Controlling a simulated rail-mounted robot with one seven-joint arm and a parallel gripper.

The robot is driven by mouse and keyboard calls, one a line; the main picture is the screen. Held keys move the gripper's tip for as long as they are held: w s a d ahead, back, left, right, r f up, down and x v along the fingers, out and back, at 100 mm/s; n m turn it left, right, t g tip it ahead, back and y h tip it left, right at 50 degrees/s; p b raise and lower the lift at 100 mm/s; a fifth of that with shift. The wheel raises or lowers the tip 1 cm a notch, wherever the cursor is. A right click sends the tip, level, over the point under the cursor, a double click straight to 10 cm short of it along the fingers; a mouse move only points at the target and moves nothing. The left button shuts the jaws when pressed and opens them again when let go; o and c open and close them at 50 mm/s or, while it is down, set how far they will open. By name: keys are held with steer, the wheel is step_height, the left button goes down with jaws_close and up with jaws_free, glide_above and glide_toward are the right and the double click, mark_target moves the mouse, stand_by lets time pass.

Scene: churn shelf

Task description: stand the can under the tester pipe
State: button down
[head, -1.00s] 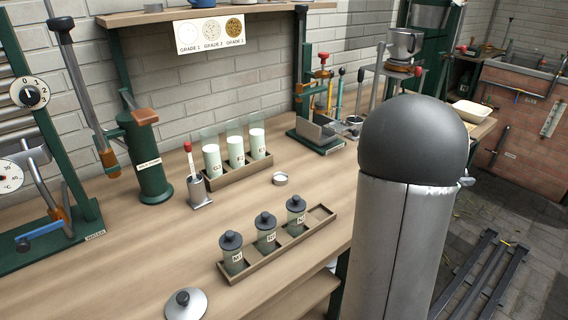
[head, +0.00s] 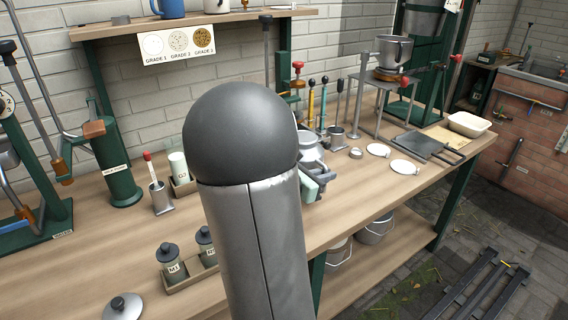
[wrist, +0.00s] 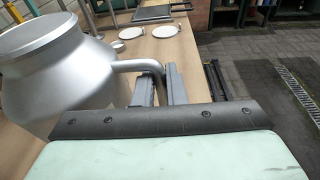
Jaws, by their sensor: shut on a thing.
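The can is a silver metal churn with a side handle. In the wrist view the can (wrist: 50,65) fills the left side, and its handle runs between the two grey fingers of my gripper (wrist: 162,88). My gripper is shut on that handle. In the head view the can (head: 313,148) shows only in part behind my arm, over the bench's right half; my gripper (head: 316,182) is beside it, mostly covered. I cannot tell whether the can touches the bench. I cannot tell which fitting is the tester pipe; a bent pipe stands on the left rig (head: 36,85).
A rack (head: 183,279) with lidded jars stands at the front of the bench. A green pump cylinder (head: 117,165) and a red-topped lever (head: 160,190) stand at left. White discs (head: 405,167), a grey tray (head: 424,146) and a white tub (head: 468,124) lie at right.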

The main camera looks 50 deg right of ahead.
steer(key=w+d+f+p, duration=0.1)
steer(key=w+d, duration=0.1)
steer(key=w, duration=0.6)
steer(key=w+d+f+p, duration=0.1)
steer(key=w+d+f, duration=0.1)
steer(key=w, duration=0.7)
steer(key=shift+d, duration=0.35)
steer(key=shift+w+f, duration=0.1)
steer(key=c, duration=1.8)
jaws_free()
steer(key=shift+f, duration=0.25)
steer(key=shift+c, duration=0.2)
steer(key=o, duration=0.4)
steer(key=shift+c, duration=0.2)
steer(key=v, duration=1.2)
steer(key=shift+b, duration=0.35)
steer(key=shift+a+r, duration=0.1)
steer(key=shift+r, duration=0.05)
